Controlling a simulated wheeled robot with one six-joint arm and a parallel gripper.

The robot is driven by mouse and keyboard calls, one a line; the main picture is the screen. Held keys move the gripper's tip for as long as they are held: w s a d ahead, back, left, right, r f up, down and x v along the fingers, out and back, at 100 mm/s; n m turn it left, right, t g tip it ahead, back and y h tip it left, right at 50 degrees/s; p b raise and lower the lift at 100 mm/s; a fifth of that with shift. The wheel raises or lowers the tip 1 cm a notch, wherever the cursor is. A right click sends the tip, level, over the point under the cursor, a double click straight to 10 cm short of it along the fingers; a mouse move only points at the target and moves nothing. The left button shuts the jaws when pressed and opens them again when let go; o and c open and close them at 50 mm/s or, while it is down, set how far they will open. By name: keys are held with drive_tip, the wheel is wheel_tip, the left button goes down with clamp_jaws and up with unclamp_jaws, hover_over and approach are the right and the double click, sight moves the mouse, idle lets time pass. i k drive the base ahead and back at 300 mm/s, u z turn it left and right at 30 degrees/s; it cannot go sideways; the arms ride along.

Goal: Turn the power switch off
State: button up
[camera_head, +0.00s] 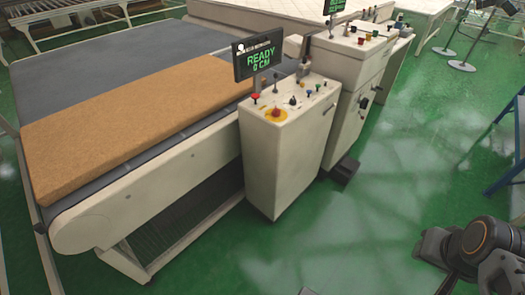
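The near control cabinet (285,165) is a cream box beside the conveyor, with a lit screen (259,56) reading "READY 0 CM". Its sloped top carries a red mushroom button on a yellow disc (276,114), a black knob (293,100), a small red knob (255,97) and several small coloured buttons. A second cabinet (345,115) behind it has a dark switch-like fitting (363,103) on its side. I cannot tell which control is the power switch; labels are too small. Part of my arm shows at the lower right, far from the panels; its finger opening is not clear.
A tan mattress (120,120) lies on the grey conveyor belt (150,50) at left. A dark pedal-like box (345,169) sits on the floor by the cabinets. A blue frame (500,150) stands at the right edge. Green floor (390,210) is open between the cabinets and my arm.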

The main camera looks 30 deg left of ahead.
sight(276, 113)
drive_tip(key=u, duration=0.6)
drive_tip(key=k, duration=0.3)
drive_tip(key=u, duration=1.7)
drive_tip(key=i, duration=1.6)
drive_tip(key=z, duration=1.05)
drive_tip(key=i, duration=0.55)
drive_tip(key=z, duration=0.6)
